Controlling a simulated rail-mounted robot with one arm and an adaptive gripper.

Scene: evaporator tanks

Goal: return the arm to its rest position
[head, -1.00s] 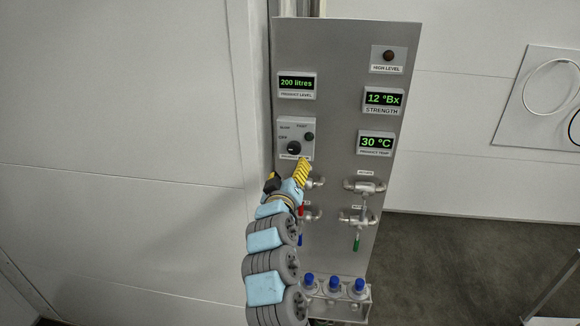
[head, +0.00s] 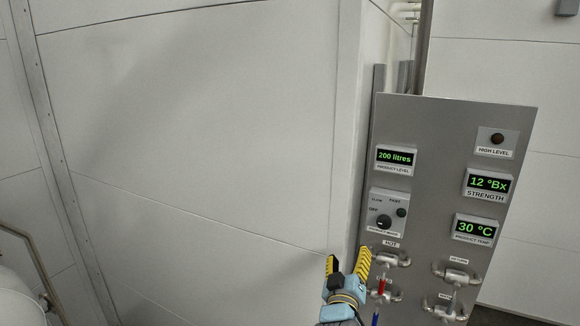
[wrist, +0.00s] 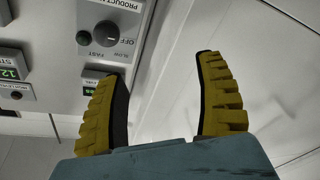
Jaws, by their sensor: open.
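My gripper (head: 349,268) is at the bottom of the head view, in front of the left edge of the grey control panel (head: 430,130). Its two yellow ribbed fingers are spread apart with nothing between them. In the wrist view my gripper (wrist: 160,85) also shows open and empty, with pale wall behind the gap. The panel's rotary knob (head: 384,222) is above and to the right of the fingers in the head view. The knob also shows in the wrist view (wrist: 106,33), beyond the left finger and apart from it. Most of my arm is out of view.
Pipe valves, one with a red handle (head: 382,287), are close to the right of my gripper. Displays read 200 litres (head: 396,157), 12 °Bx (head: 488,183) and 30 °C (head: 474,229). A bare white wall (head: 200,150) fills the left. A rounded white vessel (head: 22,298) is at lower left.

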